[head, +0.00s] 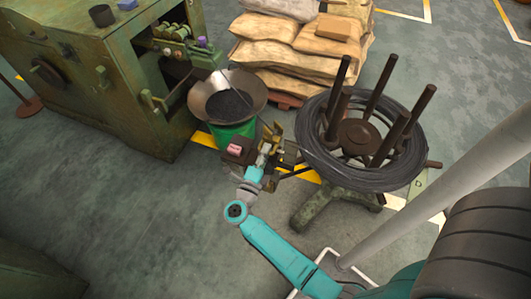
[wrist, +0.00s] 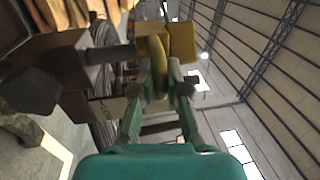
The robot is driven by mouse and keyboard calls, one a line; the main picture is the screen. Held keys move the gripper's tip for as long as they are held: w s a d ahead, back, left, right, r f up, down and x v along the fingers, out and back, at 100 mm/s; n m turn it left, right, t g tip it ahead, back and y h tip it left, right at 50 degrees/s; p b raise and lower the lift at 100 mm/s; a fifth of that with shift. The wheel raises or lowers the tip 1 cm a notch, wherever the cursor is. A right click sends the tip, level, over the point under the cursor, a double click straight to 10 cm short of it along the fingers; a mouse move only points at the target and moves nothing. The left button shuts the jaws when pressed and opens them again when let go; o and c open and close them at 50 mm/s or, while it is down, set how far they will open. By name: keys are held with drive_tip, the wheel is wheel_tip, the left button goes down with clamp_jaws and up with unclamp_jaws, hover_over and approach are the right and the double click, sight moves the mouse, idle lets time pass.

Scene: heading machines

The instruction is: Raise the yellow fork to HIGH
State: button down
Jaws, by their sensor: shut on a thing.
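The yellow fork (wrist: 158,62) shows in the wrist view as a curved yellow piece between my fingertips, with a squarish yellow block (wrist: 182,42) just behind it. My gripper (wrist: 160,85) is shut on it, one finger on each side. In the head view my gripper (head: 262,163) is at a small dark stand between the funnel and the wire reel. The yellow fork (head: 277,133) is small there and partly hidden by the gripper and stand parts. I cannot read any HIGH mark in either view.
A wide metal funnel (head: 228,97) on a green container stands left of the gripper. A wire reel with upright posts (head: 360,138) stands close on the right. A green machine (head: 110,80) is at the upper left, stacked sacks (head: 290,45) behind.

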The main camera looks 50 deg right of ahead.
drive_tip(key=shift+r, duration=2.35)
drive_tip(key=c, duration=1.2)
unclamp_jaws()
drive_tip(key=shift+s+a+f, duration=0.15)
drive_tip(key=shift+a+f, duration=0.05)
drive_tip(key=shift+a, duration=0.35)
approach(270, 134)
drive_tip(key=v, duration=0.5)
drive_tip(key=shift+a, duration=0.4)
